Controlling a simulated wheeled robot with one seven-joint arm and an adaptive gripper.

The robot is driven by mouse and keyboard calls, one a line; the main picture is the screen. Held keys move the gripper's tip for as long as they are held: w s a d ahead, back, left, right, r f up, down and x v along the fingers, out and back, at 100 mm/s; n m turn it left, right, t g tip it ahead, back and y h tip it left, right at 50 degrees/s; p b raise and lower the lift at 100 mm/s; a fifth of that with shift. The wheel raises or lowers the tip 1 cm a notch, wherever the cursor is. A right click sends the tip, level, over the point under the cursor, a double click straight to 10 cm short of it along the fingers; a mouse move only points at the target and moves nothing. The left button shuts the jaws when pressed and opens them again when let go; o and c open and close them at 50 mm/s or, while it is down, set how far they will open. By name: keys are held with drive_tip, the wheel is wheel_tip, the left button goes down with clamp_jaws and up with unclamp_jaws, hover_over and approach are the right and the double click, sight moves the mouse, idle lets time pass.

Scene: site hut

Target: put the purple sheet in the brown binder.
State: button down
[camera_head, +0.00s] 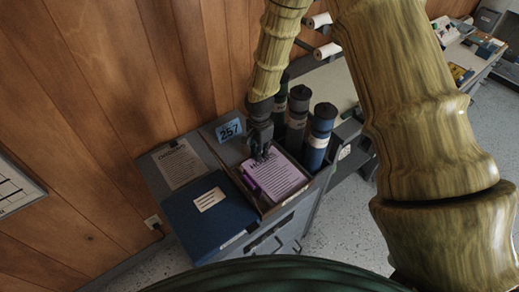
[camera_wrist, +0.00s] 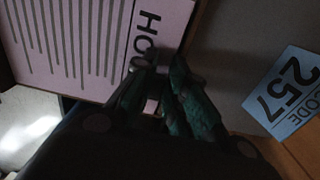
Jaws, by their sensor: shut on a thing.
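The purple sheet (camera_head: 277,182), pale with dark printed lines, lies in a compartment on top of a grey unit in the head view. It fills the upper left of the wrist view (camera_wrist: 70,45), with a large dark heading near its edge. My gripper (camera_head: 262,154) points down at the sheet's far edge. Its dark green fingers (camera_wrist: 165,85) are shut on the sheet at the heading edge and cover part of the lettering. No brown binder can be made out in either view.
A dark blue binder (camera_head: 205,222) with a white label lies left of the sheet. A grey printed page (camera_head: 179,164) lies behind it. Several dark tubes (camera_head: 319,138) stand close on the right. A blue 257 card (camera_head: 229,130) is on the panel behind. Wood wall borders the left.

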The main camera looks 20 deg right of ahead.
drive_tip(key=shift+s+f, duration=0.1)
drive_tip(key=shift+f, duration=0.45)
drive_tip(key=c, duration=1.4)
unclamp_jaws()
drive_tip(key=shift+c, duration=0.2)
drive_tip(key=shift+r, duration=0.1)
drive_tip(key=shift+r, duration=0.25)
wheel_tip(320, 180, up, 12)
drive_tip(key=b, duration=0.3)
drive_tip(key=shift+r, duration=0.2)
